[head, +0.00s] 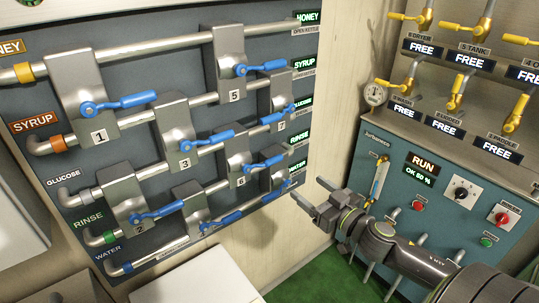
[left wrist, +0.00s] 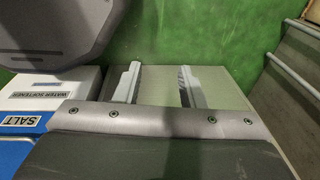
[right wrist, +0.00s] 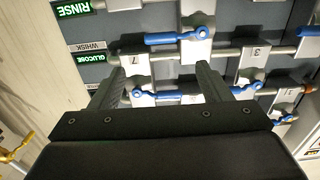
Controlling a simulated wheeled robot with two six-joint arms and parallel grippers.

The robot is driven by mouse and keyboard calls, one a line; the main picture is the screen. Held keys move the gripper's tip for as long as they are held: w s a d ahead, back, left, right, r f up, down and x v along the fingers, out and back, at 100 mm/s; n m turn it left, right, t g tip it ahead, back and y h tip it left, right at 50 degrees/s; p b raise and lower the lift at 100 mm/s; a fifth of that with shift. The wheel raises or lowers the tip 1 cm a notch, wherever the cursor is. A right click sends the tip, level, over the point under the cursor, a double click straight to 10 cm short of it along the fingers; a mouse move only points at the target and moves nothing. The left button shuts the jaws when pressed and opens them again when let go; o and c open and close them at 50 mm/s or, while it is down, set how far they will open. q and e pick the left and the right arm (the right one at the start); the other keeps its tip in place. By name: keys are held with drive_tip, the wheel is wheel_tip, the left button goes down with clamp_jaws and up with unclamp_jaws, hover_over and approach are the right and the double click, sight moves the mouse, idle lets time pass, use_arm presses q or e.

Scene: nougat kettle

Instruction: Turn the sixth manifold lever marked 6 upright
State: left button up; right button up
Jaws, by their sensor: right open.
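The valve marked 6 (head: 240,182) is on the manifold panel in the head view. Its blue lever (head: 266,163) lies nearly level, with its handle pointing right. In the right wrist view, which shows the panel upside down, that lever (right wrist: 172,38) is near the top, above and between the fingers. My right gripper (head: 309,191) is open and empty, to the right of and below lever 6, apart from it. It also shows in the right wrist view (right wrist: 160,75). My left gripper (left wrist: 160,82) is open and empty, away from the panel.
Lever 7 (head: 273,117) and lever 3 (head: 212,137) are close above lever 6, and lever 2 (head: 160,211) is to its lower left. A teal control cabinet (head: 450,165) stands at the right. The left wrist view shows a salt box (left wrist: 20,125).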

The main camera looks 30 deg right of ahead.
sight(275, 162)
use_arm(q)
drive_tip(key=shift+w+f+b, duration=0.5)
drive_tip(key=shift+f+b, duration=0.3)
drive_tip(key=shift+b, duration=0.05)
use_arm(e)
drive_tip(key=w+a, duration=0.1)
drive_tip(key=w, duration=1.6)
drive_tip(key=shift+w+a, duration=0.25)
drive_tip(key=c, duration=1.4)
drive_tip(key=shift+r, duration=0.1)
